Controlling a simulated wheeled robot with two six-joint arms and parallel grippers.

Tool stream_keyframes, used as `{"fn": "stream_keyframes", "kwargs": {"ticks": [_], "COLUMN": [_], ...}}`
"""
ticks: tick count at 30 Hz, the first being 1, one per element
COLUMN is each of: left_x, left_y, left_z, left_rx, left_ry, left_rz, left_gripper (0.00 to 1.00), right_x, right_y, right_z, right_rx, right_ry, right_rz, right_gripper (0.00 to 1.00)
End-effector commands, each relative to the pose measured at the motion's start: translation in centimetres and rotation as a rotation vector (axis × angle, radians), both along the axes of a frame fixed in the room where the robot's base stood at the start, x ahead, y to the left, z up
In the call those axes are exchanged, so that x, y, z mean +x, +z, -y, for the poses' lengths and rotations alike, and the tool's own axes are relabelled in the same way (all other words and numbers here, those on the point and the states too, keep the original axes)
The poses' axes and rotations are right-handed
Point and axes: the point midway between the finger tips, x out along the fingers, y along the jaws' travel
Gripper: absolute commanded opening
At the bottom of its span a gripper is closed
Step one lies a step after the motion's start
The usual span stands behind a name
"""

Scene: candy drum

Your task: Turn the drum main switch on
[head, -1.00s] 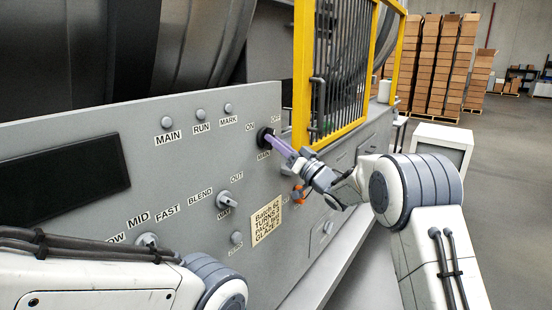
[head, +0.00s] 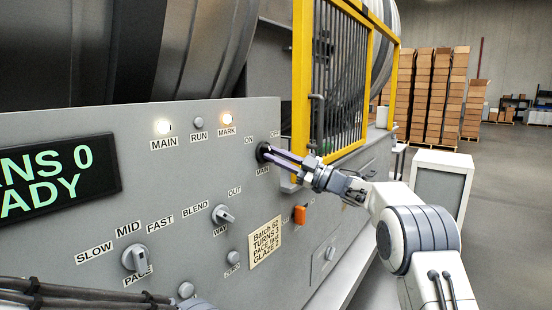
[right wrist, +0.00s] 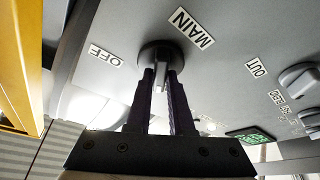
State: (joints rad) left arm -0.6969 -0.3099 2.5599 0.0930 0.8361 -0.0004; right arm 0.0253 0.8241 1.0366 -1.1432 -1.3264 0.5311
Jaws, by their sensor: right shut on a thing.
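In the right wrist view the fingers (right wrist: 161,85) stand on both sides of the bar. The MAIN lamp (head: 162,127) glows white. The display (head: 60,178) is lit with green text, partly cut off. My left gripper is out of view; only part of that arm shows at lower left.
The yellow guard frame (head: 303,75) stands close above and right of the switch. The PACE knob (head: 136,259), WAY knob (head: 223,215) and an orange button (head: 300,214) are on the panel below. Floor is open at right.

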Motion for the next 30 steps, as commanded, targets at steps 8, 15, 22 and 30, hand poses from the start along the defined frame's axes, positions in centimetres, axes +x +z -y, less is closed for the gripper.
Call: {"fn": "stream_keyframes", "kwargs": {"ticks": [8,15,22,30], "left_x": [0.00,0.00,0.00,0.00], "left_y": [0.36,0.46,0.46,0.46], "left_z": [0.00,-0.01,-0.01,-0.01], "left_rx": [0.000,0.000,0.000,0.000], "left_ry": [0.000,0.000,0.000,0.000], "left_rz": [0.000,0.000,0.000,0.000], "left_gripper": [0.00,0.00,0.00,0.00], "right_x": [0.07,0.04,0.02,0.00], "right_y": [0.06,0.03,0.03,0.03], "right_z": [0.11,0.07,0.06,0.05], "right_rx": [-0.086,-0.116,-0.122,-0.121], "right_ry": [-0.001,0.001,0.000,0.002], "right_rz": [0.117,0.159,0.167,0.167], "right_gripper": [0.00,0.00,0.00,0.39]}}
